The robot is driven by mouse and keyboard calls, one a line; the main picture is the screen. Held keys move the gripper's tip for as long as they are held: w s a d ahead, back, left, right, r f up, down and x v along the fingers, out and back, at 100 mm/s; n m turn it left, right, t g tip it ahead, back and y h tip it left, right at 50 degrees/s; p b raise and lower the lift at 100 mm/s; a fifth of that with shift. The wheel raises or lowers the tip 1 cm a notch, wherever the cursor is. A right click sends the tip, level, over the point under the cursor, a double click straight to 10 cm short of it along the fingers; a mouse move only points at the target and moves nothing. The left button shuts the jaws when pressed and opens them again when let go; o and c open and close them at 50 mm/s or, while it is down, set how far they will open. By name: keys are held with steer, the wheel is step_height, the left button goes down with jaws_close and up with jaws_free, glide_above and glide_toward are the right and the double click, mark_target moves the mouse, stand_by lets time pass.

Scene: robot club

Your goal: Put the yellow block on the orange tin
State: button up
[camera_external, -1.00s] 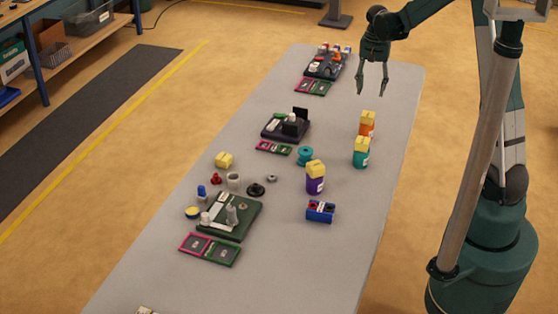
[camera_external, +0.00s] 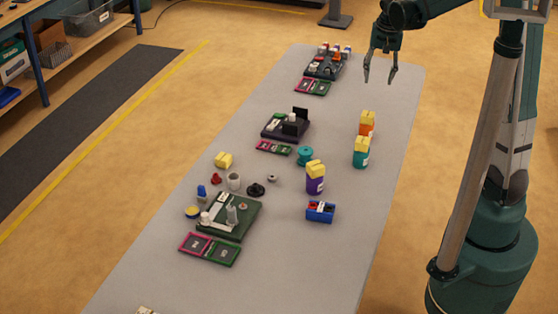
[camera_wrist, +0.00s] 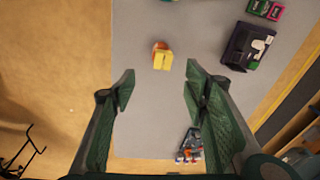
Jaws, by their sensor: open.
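A teal tin (camera_external: 361,159) and a purple tin (camera_external: 315,184) each carry a yellow block too (camera_external: 362,143) (camera_external: 316,168). Another yellow block (camera_external: 224,160) lies on the table at left. My gripper (camera_external: 380,80) is open and empty, above the far end of the table; the wrist view shows its fingers (camera_wrist: 158,88) wide apart.
A teal spool (camera_external: 305,155), a blue box (camera_external: 320,212) and dark trays of small parts (camera_external: 284,127) (camera_external: 242,222) stand on the grey table (camera_external: 290,270). Another tray (camera_external: 324,67) lies at the far end. The near right of the table is clear.

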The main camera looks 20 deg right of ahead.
steer(key=s+a+r+n+t, duration=0.1)
steer(key=s+r+n, duration=0.1)
steer(key=s+r, duration=0.4)
steer(key=s+a+r+n+t, duration=0.2)
steer(key=s+r, duration=0.2)
steer(key=s, duration=0.5)
steer(key=s+a+n+t, duration=0.1)
steer(key=s+n+t, duration=0.1)
steer(key=s, duration=1.1)
steer(key=shift+s+n+t, duration=0.3)
steer(key=shift+n+t, duration=0.1)
steer(key=shift+n, duration=0.2)
